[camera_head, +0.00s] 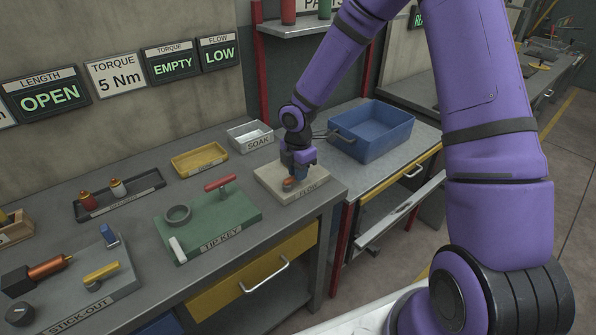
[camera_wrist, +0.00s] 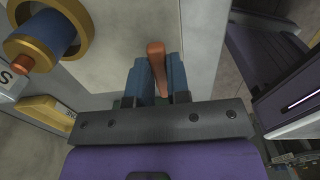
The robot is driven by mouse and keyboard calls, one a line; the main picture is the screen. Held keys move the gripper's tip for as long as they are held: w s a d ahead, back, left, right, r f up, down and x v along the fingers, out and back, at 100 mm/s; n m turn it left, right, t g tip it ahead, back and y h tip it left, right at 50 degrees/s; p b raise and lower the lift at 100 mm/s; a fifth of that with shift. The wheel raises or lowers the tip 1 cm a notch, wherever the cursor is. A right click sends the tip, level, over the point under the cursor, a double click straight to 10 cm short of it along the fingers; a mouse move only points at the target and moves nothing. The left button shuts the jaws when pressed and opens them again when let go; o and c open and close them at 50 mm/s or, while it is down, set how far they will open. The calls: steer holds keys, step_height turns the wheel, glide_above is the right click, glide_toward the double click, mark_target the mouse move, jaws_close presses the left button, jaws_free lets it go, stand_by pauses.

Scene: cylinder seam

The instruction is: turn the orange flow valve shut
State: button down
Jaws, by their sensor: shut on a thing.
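The orange flow valve (camera_head: 289,183) sits on a pale block labelled FLOW (camera_head: 313,187) near the right end of the workbench. My gripper (camera_head: 296,172) reaches down onto it from above. In the wrist view, the valve's orange-brown handle (camera_wrist: 156,56) stands between the two blue fingers of my gripper (camera_wrist: 157,78), which are shut on it. The handle runs roughly along the fingers, and its lower end is hidden between them. My gripper hides part of the valve in the head view.
A green TIP KEY fixture (camera_head: 230,225) with a red handle stands to the left. A yellow tray (camera_head: 200,160) and a white SOAK tray (camera_head: 250,135) lie behind. A blue bin (camera_head: 372,148) stands to the right. The wall's FLOW sign (camera_head: 220,55) reads LOW.

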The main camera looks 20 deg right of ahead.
steer(key=shift+s+m, duration=0.1)
steer(key=shift+m, duration=0.2)
steer(key=m, duration=0.1)
steer(key=s+m, duration=0.1)
steer(key=m, duration=0.2)
steer(key=shift+s, duration=0.25)
steer(key=m, duration=0.2)
steer(key=s+m, duration=0.1)
steer(key=m, duration=0.1)
steer(key=shift+s+a, duration=0.1)
steer(key=shift+a, duration=0.05)
steer(key=m, duration=0.1)
steer(key=s+m, duration=0.1)
steer(key=m, duration=0.1)
steer(key=a+m, duration=0.1)
steer(key=m, duration=0.1)
steer(key=shift+s, duration=0.25)
steer(key=shift+s+a+m, duration=0.2)
steer(key=shift+a+m, duration=0.15)
steer(key=shift+m, duration=0.7)
steer(key=shift+s+a+m, duration=0.15)
steer(key=shift+a+m, duration=0.15)
steer(key=shift+m, duration=0.75)
steer(key=c, duration=1.1)
jaws_free()
